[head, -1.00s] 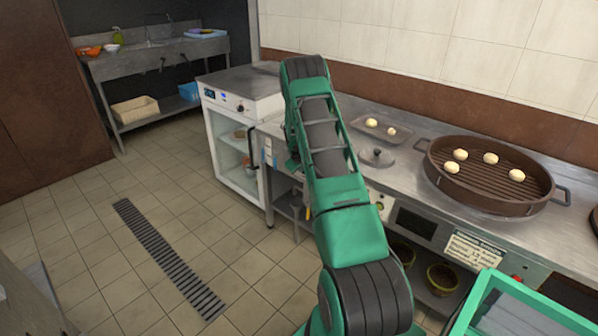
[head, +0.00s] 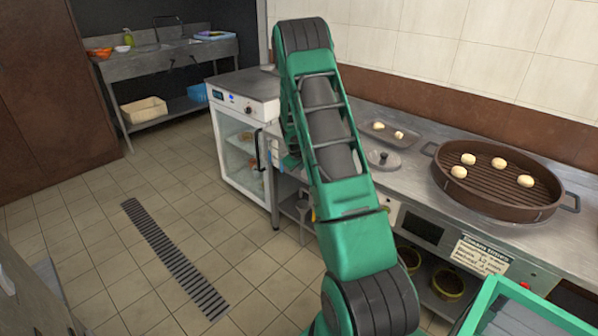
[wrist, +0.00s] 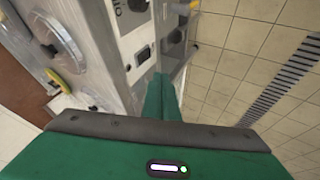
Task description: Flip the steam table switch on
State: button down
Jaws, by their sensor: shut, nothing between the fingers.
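The front panel (wrist: 128,25) of the counter shows in the wrist view, with a black square switch (wrist: 144,54) and a dial above it. I cannot tell the switch's position. My gripper (wrist: 161,80) is shut and empty, its green fingertips just below the switch in the picture; I cannot tell whether they touch the panel. In the head view the panel (head: 392,207) is partly hidden behind my green arm, and my gripper is hidden there.
On the counter (head: 350,107) stand a round brown steamer pan (head: 490,205) with several buns, a lid (head: 384,160) and a tray (head: 378,126) with buns. A glass-door cabinet (head: 236,150) stands to the left. Tiled floor (head: 110,225) with a drain (head: 172,258) lies open.

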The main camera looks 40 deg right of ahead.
jog(key=shift+s+a+r, duration=0.15)
jog(key=shift+a+r, duration=0.05)
jog(key=shift+r, duration=0.1)
jog(key=s+a+r+m+g+y, duration=0.2)
jog(key=s+a+r+m+g, duration=0.1)
jog(key=s+a+r, duration=1.3)
jog(key=s+a+r+m+y, duration=0.1)
jog(key=s+a+r, duration=0.1)
jog(key=s+a, duration=0.3)
jog(key=s+a+r+m+g+y, duration=0.1)
jog(key=s+a, duration=0.4)
jog(key=s, duration=0.7)
jog(key=s+a+r+m+y, duration=0.1)
jog(key=s+a+r, duration=0.2)
jog(key=s, duration=0.6)
jog(key=shift+s+a+r+g+y, duration=0.25)
jog(key=shift+a+r+g+y, duration=0.15)
jog(key=shift+a, duration=0.6)
jog(key=shift+s, duration=0.1)
